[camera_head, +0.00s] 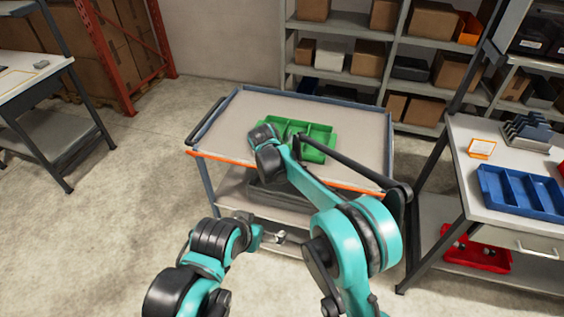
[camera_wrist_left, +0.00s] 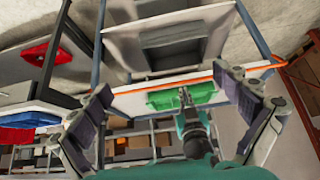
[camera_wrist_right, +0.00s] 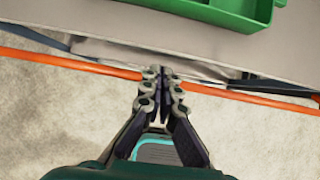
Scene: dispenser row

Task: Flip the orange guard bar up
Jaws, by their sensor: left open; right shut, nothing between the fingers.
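The orange guard bar (camera_head: 215,157) runs along the near edge of the grey cart top (camera_head: 240,108). It lies low, about level with the cart top. In the right wrist view the bar (camera_wrist_right: 70,63) crosses the picture. My right gripper (camera_wrist_right: 160,75) is shut and empty, its fingertips overlapping the middle of the bar; I cannot tell whether they touch it. My left gripper (camera_wrist_left: 163,80) is open and empty, its fingers spread wide, back from the cart. In the head view my arms cover part of the bar.
A green divided tray (camera_head: 318,140) sits on the cart top. A table with a blue bin (camera_head: 515,188) stands at the right, with a red bin (camera_head: 478,255) on its lower shelf. Shelves with boxes stand behind. The floor left of the cart is clear.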

